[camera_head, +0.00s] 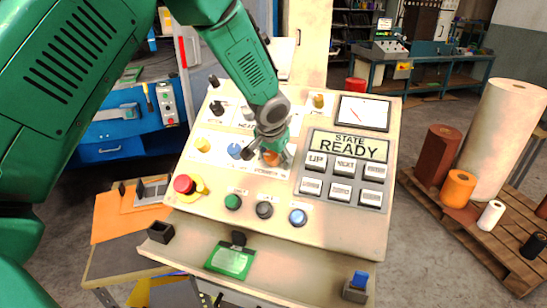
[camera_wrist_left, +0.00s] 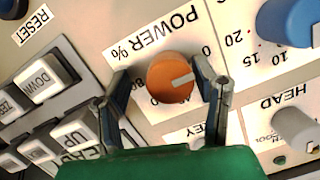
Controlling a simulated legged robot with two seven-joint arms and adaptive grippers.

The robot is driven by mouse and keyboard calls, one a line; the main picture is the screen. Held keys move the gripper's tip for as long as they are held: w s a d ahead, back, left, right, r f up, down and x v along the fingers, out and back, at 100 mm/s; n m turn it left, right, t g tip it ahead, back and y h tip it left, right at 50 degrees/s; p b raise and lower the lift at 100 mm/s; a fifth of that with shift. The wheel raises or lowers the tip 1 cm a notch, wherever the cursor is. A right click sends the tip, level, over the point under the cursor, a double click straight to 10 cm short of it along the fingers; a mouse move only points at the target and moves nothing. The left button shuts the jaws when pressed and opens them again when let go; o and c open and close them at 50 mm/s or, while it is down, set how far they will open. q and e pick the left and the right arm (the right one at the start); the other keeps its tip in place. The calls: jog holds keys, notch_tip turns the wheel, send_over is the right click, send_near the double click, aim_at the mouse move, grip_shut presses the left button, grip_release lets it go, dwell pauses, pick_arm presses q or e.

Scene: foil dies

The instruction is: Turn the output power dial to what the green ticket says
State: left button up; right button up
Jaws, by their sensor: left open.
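The orange output power dial (camera_wrist_left: 171,77) shows in the wrist view under an upside-down "POWER %" label. Its pale pointer mark aims to the right of that picture. My left gripper (camera_head: 271,150) is open, its two fingers on either side of the dial; whether they touch it I cannot tell. In the head view the gripper covers much of the dial (camera_head: 270,158). The green ticket (camera_head: 231,261) sits at the console's front ledge; its writing is too small to read. My right gripper is not in view.
The console (camera_head: 345,232) carries a red emergency knob (camera_head: 184,185), a blue knob (camera_head: 235,150), a yellow knob (camera_head: 203,145), several push buttons and a "STATE READY" display (camera_head: 348,146). In the wrist view, a grey HEAD knob (camera_wrist_left: 294,127) and a blue knob (camera_wrist_left: 288,22) stand near the right finger.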

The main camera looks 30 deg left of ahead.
pick_arm(q)
jog(key=shift+w+d+r, duration=0.1)
jog(key=shift+d, duration=0.2)
jog(key=shift+a, duration=0.3)
jog(key=c, duration=0.7)
jog(key=shift+s+a, duration=0.2)
jog(key=shift+a, duration=0.25)
jog(key=c, duration=0.4)
jog(key=shift+s+a+f, duration=0.15)
jog(key=shift+a+f, duration=0.1)
jog(key=shift+a, duration=0.2)
jog(key=shift+c, duration=0.2)
jog(key=shift+d, duration=0.65)
jog(key=shift+a, duration=0.3)
jog(key=shift+f+m, duration=0.1)
jog(key=shift+m, duration=0.2)
jog(key=shift+d+m+y+p, duration=0.25)
jog(key=shift+m+p, duration=0.25)
jog(key=shift+m, duration=0.4)
jog(key=m, duration=0.3)
jog(key=shift+a+y+p, duration=0.15)
jog(key=shift+y+p, duration=0.2)
jog(key=shift+m+t, duration=0.3)
jog(key=shift+m, duration=1.1)
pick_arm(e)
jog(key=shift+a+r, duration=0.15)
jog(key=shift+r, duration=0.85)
